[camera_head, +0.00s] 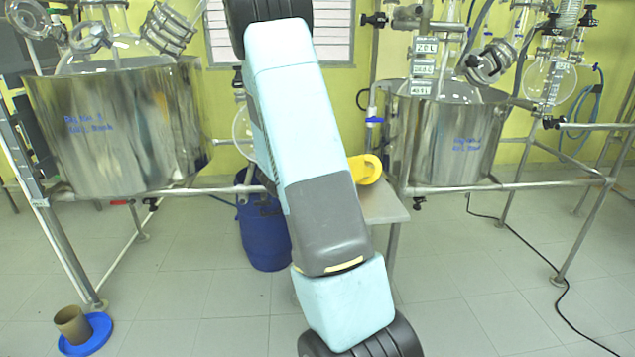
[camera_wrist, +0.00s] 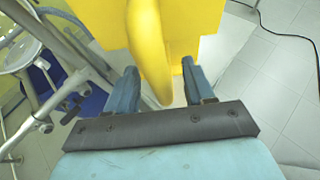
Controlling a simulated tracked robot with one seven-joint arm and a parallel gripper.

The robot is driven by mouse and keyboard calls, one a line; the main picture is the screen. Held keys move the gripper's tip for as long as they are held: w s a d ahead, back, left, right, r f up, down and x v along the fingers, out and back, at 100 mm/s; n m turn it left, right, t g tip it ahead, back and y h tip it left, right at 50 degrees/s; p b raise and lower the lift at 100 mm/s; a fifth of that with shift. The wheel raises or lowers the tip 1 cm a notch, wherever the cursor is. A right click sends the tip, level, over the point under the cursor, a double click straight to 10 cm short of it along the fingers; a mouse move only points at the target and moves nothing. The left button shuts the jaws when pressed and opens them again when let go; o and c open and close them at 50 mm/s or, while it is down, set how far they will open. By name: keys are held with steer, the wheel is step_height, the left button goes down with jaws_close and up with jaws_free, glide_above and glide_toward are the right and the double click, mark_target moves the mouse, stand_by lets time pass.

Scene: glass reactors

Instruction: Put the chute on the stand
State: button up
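The yellow chute (camera_head: 366,169) shows in part in the head view, just right of my arm, over a small grey-topped stand (camera_head: 385,207). My arm hides the rest of it, so I cannot tell whether it rests on the top. In the wrist view the chute (camera_wrist: 205,30) fills the upper middle, and its curved handle-like part comes down between the two fingers of my gripper (camera_wrist: 158,88). The fingers are apart, with a visible gap on the right side of that part. My gripper is hidden in the head view.
A blue drum (camera_head: 264,232) stands on the floor beside the stand. Steel reactor vessels on pipe frames stand left (camera_head: 115,130) and right (camera_head: 445,140). A blue dish (camera_head: 88,338) with a brown cup (camera_head: 72,325) lies front left. A black cable crosses the floor at right.

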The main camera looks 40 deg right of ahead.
steer(key=v, duration=1.2)
steer(key=s+a+r+m+g+y, duration=0.2)
steer(key=s+a+r+m+y, duration=0.3)
steer(key=s+r+m, duration=0.55)
steer(key=s+a+r+m+t+y, duration=0.2)
steer(key=s+a+m, duration=0.3)
steer(key=s+a, duration=0.3)
steer(key=s+a+r+m+t+y, duration=0.1)
steer(key=s+a+r+m+y, duration=0.3)
steer(key=s+a+m+y, duration=0.1)
steer(key=s+a+m, duration=0.1)
steer(key=s+a, duration=0.1)
steer(key=a, duration=0.1)
steer(key=shift+s+a+r+t, duration=0.15)
steer(key=shift+s+a+t, duration=0.15)
steer(key=shift+s+t, duration=0.1)
steer(key=shift+c, duration=0.9)
